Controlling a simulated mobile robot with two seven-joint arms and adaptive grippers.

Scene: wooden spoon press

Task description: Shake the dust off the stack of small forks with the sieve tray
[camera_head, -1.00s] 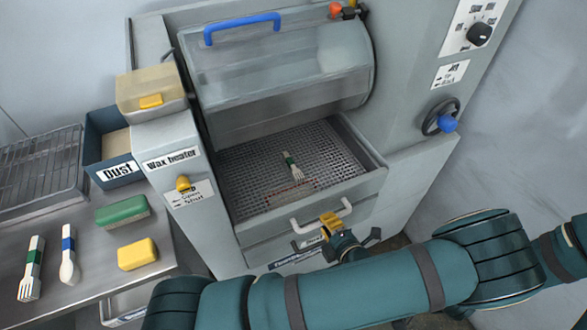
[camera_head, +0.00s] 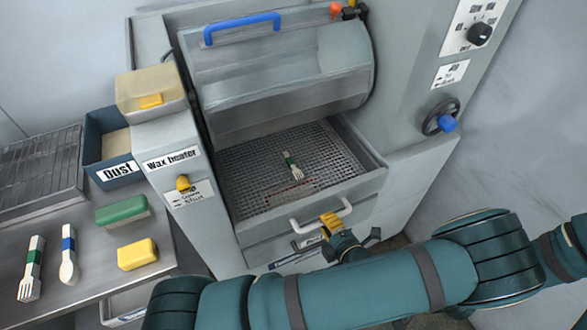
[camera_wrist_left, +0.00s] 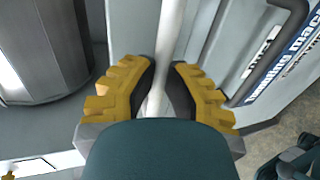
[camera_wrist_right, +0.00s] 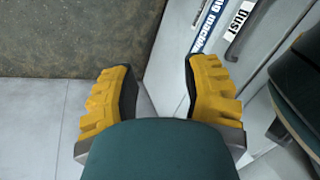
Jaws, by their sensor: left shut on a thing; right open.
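The sieve tray (camera_head: 238,211) is a perforated metal tray at the front of the grey machine. A small stack of forks with a green band (camera_head: 293,166) lies on its mesh. My left gripper (camera_head: 333,222) is shut on the tray's white bar handle (camera_head: 303,226). In the left wrist view the bar (camera_wrist_left: 170,45) runs between the fingers of the left gripper (camera_wrist_left: 158,95).
The machine's clear cover (camera_head: 280,70) with a blue handle is raised above the tray.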

